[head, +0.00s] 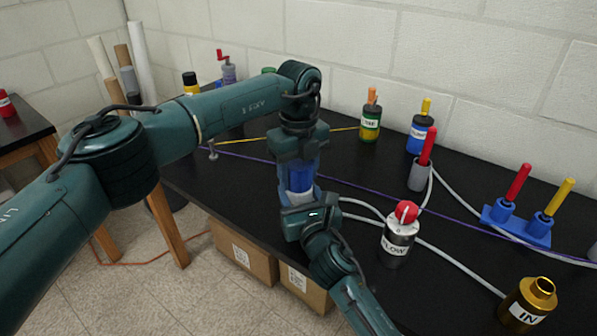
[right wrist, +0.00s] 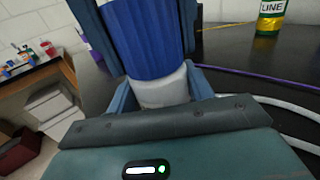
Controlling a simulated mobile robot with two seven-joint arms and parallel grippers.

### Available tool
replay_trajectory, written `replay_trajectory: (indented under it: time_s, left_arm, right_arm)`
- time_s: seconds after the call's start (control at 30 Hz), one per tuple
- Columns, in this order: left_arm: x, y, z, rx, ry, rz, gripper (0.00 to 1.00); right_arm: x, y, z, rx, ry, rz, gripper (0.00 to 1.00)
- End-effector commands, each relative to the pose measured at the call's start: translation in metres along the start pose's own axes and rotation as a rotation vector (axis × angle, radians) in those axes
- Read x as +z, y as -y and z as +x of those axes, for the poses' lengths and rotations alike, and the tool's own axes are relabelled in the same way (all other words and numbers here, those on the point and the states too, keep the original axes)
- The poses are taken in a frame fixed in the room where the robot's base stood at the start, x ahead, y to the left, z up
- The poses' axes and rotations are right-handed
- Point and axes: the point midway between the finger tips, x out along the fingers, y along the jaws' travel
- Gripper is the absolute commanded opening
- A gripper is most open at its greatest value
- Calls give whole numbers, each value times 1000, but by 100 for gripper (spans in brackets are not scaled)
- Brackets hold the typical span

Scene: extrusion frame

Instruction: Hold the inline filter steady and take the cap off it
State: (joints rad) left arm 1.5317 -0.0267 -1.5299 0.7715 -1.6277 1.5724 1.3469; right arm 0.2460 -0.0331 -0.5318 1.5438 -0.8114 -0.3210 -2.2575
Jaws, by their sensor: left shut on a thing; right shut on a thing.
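The inline filter stands upright between my two grippers, its blue ribbed upper part, which looks like the cap (right wrist: 145,38), above a white lower body (right wrist: 163,90). In the head view the white body (head: 300,181) shows only as a small patch between the fingers. My left gripper (head: 298,168) reaches down from above and is shut around the blue part. My right gripper (head: 299,197) is shut on the white body from the near side, with a finger on each side in the right wrist view (right wrist: 160,92). The blue part meets the white body; I cannot tell whether it is loosened.
A silver canister with a red knob (head: 398,243) and a gold fitting (head: 526,305) stand to the right. Pale hoses and a purple line (head: 345,184) cross the black table. Green (head: 371,122) and blue (head: 421,135) containers stand behind, and a blue rack (head: 517,225) at right.

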Motion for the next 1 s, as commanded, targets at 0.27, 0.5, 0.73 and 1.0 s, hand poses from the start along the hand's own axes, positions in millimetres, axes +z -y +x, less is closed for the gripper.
replay_trajectory:
  time_s: [0.27,0.5,0.73,1.0]
  left_arm:
    - [0,0,0,0,0,2,24]
    - [0,0,-3,0,1,2,24]
    - [0,0,-11,-1,1,3,24]
    - [0,0,-20,-1,0,3,24]
  right_arm:
    - [0,0,0,-1,-1,-1,0]
    - [0,0,0,0,0,-1,0]
    - [0,0,0,0,0,-1,0]
    - [0,0,0,0,0,-1,0]
